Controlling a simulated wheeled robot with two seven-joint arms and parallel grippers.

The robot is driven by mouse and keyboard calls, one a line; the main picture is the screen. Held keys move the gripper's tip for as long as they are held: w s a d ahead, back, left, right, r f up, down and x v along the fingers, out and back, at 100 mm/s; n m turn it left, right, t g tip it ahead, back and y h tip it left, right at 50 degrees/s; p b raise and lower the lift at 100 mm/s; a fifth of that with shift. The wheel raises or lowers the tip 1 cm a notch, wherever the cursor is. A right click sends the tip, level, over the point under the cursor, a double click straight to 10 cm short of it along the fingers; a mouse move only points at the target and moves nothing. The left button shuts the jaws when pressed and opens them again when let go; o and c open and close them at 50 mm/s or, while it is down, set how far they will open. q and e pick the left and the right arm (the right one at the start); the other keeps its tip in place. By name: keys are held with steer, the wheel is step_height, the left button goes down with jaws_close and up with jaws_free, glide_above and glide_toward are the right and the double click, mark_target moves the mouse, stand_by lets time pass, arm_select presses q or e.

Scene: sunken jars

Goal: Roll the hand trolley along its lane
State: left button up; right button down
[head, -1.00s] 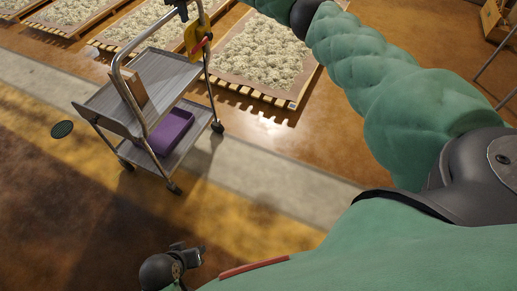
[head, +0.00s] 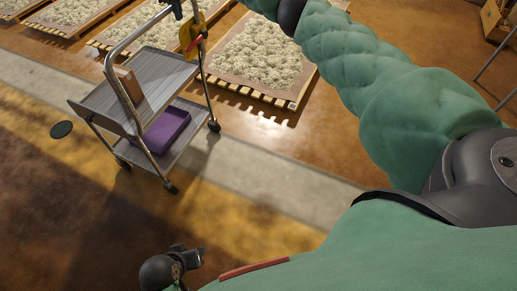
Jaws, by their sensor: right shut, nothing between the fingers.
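The hand trolley (head: 160,78) stands upright in the head view's upper left, with a grey top tray, a lower shelf and a bent metal handle. A brown box (head: 130,84) is on its top tray and a purple bin (head: 167,131) on its lower shelf. My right arm reaches across the top edge. My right gripper (head: 176,8), dark and partly cut off, is at the trolley's handle, shut with nothing between its fingers. My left gripper (head: 187,256) is low in the view, apart from the trolley; its finger gap is unclear.
A pale floor strip (head: 265,185) runs diagonally under the trolley. Pallets of pale fluffy material (head: 262,52) line its far side. A yellow item (head: 192,36) hangs at the trolley's right side. A round dark drain (head: 61,129) lies left of it. The near floor is clear.

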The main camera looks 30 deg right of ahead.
steer(key=shift+s+d+p, duration=0.5)
steer(key=shift+s+d, duration=0.3)
steer(key=shift+s, duration=0.3)
step_height(320, 180, up, 12)
steer(key=p, duration=0.4)
stand_by(0.5)
